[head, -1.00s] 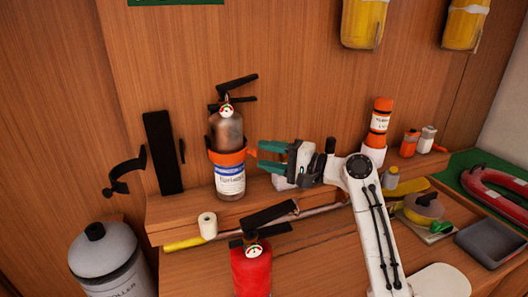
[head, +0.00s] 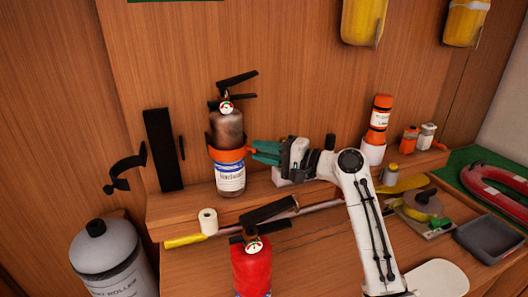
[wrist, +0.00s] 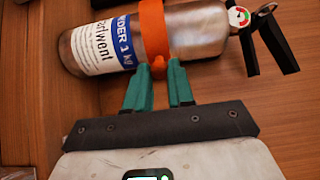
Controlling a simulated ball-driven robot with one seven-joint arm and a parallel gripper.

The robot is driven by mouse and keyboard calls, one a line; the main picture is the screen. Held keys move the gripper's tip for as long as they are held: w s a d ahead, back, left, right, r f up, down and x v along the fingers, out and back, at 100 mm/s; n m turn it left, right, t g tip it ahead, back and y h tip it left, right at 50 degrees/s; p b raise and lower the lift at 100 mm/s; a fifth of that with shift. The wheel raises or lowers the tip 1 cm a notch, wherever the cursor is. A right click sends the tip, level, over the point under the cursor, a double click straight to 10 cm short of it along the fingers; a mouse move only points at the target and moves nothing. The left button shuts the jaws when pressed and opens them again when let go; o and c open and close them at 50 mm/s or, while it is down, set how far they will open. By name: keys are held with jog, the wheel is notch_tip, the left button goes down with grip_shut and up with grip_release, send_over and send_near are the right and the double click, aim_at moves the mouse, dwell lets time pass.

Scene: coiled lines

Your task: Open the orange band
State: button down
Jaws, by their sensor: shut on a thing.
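A grey metal fire extinguisher (head: 227,126) with a white and blue label stands upright on the wooden ledge, against the wall. The orange band (head: 226,155) wraps around its body; it also shows in the wrist view (wrist: 153,30), closed around the cylinder. My gripper (head: 256,152) reaches it from the right. In the wrist view, my green fingers (wrist: 159,72) are at the band's near side, shut on its small orange tab between the fingertips. The far side of the band is hidden behind the extinguisher.
A red extinguisher (head: 251,266) stands in front, below the ledge. A white roll (head: 208,221) and a yellow-ended rod (head: 185,241) lie near the ledge's front. An orange canister (head: 379,117) stands to the right. A black open clamp bracket (head: 125,170) is at left.

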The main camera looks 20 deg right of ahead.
dwell(0.4)
jog(key=shift+s+a+r+m+t+h+p, duration=0.15)
jog(key=shift+s+a+m+t+h+p, duration=0.2)
jog(key=shift+p, duration=0.75)
jog(key=shift+s+a+f+m+t+h+p, duration=0.1)
jog(key=shift+s+f+m+t+h+p, duration=0.1)
jog(key=shift+s+m+t+h+p, duration=0.4)
jog(key=shift+w, duration=0.1)
jog(key=c, duration=1)
grip_release()
jog(key=b+v, duration=0.2)
jog(key=v, duration=0.8)
jog(key=shift+s+d+r, duration=0.15)
jog(key=shift+s+d, duration=0.15)
